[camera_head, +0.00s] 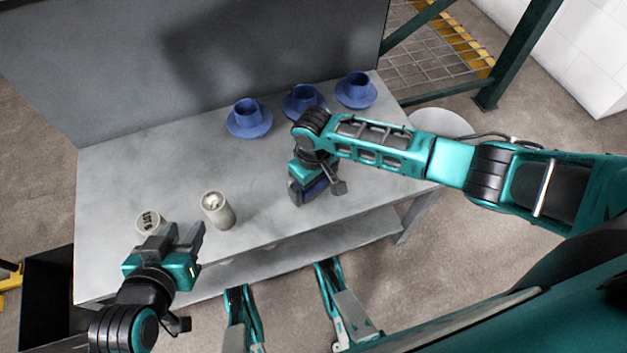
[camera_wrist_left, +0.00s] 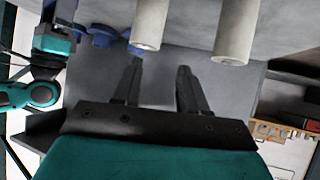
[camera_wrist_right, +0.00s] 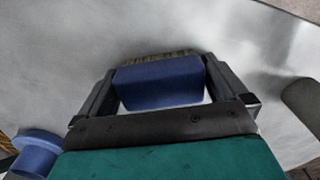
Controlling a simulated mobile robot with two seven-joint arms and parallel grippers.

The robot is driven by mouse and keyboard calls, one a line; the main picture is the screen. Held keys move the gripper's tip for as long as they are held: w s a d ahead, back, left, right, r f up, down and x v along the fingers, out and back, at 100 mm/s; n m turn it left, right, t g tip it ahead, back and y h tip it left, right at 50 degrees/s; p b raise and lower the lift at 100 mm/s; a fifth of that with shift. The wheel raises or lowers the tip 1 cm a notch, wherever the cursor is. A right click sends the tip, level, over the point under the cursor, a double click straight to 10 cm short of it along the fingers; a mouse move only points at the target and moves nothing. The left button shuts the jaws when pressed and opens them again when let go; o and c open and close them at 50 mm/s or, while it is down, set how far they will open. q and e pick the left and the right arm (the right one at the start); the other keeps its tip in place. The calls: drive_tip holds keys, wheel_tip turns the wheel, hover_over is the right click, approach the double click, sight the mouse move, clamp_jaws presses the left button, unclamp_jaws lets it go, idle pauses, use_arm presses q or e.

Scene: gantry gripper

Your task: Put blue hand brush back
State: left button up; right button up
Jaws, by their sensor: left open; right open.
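The blue hand brush (camera_wrist_right: 158,84) lies on the grey table between the two fingers of my right gripper (camera_wrist_right: 160,68). Its tan bristles show beyond the blue body in the right wrist view. The fingers stand either side of it and are open. In the head view my right gripper (camera_head: 314,190) points down at the table's front right, and only a bit of blue shows there. My left gripper (camera_head: 187,234) is open and empty over the table's front left edge, near two pale canisters. It also shows in the left wrist view (camera_wrist_left: 160,68).
Three blue cups on saucers, a left one (camera_head: 247,114), a middle one (camera_head: 304,97) and a right one (camera_head: 357,86), stand along the back. The table (camera_head: 130,180) is clear at left.

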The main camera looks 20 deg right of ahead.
drive_tip(key=shift+r, duration=0.5)
wheel_tip(320, 180, up, 11)
drive_tip(key=p, duration=0.5)
drive_tip(key=s+a+f+t+y, duration=0.1)
drive_tip(key=s+a+t+y, duration=0.4)
drive_tip(key=a, duration=0.3)
use_arm(q)
drive_tip(key=r, duration=0.2)
drive_tip(key=a+r, duration=0.1)
drive_tip(key=shift+s+y, duration=0.3)
use_arm(e)
drive_tip(key=s+d+r+m+t+h, duration=0.1)
drive_tip(key=s+d+t, duration=0.1)
drive_tip(key=d, duration=0.3)
drive_tip(key=s+d+r+m+t+h, duration=0.1)
drive_tip(key=s+d+r+t, duration=0.1)
drive_tip(key=d, duration=0.3)
drive_tip(key=shift+s+d+r+t, duration=0.25)
drive_tip(key=shift+s+r+t, duration=0.1)
drive_tip(key=shift+t, duration=0.55)
